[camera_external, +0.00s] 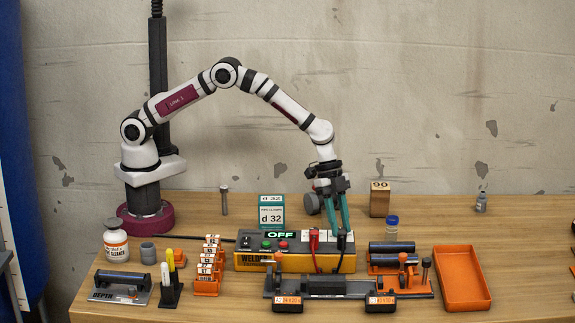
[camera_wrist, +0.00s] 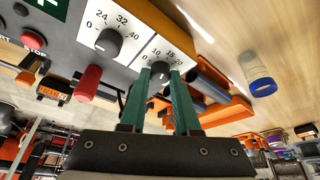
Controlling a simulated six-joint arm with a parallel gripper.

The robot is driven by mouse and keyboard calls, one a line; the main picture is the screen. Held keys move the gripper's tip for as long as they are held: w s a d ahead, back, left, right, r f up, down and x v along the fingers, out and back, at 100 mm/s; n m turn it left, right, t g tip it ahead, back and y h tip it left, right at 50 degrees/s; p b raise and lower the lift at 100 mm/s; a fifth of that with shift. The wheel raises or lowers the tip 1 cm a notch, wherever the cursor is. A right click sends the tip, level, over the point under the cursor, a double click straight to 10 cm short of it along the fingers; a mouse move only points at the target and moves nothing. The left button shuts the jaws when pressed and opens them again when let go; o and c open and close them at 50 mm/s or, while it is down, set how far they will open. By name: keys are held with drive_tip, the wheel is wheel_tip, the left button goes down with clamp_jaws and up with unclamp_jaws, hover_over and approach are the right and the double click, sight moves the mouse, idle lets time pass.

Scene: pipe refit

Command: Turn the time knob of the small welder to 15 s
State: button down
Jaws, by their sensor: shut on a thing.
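The small welder (camera_external: 270,262) is a yellow and grey box on the table, and its display (camera_external: 282,235) reads OFF in green. In the wrist view its time knob (camera_wrist: 160,71) is small and dark, on a white dial with 0, 10, 15 and 20 readable. My gripper (camera_wrist: 160,76) has its two green fingers on either side of this knob, shut on it. The knob's pointer is too small to read, and the fingers partly cover the dial. In the outside view my gripper (camera_external: 342,230) reaches down to the right end of the welder's top, and the knob is hidden there.
A second black knob (camera_wrist: 108,42), with a dial of 0, 24, 32 and 40, is beside it. A red connector (camera_wrist: 88,84) is close by. An orange rack of dark pipes (camera_external: 392,260) stands right of the welder, and an orange tray (camera_external: 466,278) lies beyond.

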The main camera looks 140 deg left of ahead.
drive_tip(key=shift+m+h, duration=0.4)
drive_tip(key=shift+m, duration=0.6)
drive_tip(key=shift+g, duration=0.3)
drive_tip(key=c, duration=0.6)
unclamp_jaws()
drive_tip(key=v, duration=1.5)
drive_tip(key=shift+s+a+r, duration=0.2)
drive_tip(key=shift+s+r, duration=0.05)
drive_tip(key=shift+s, duration=0.05)
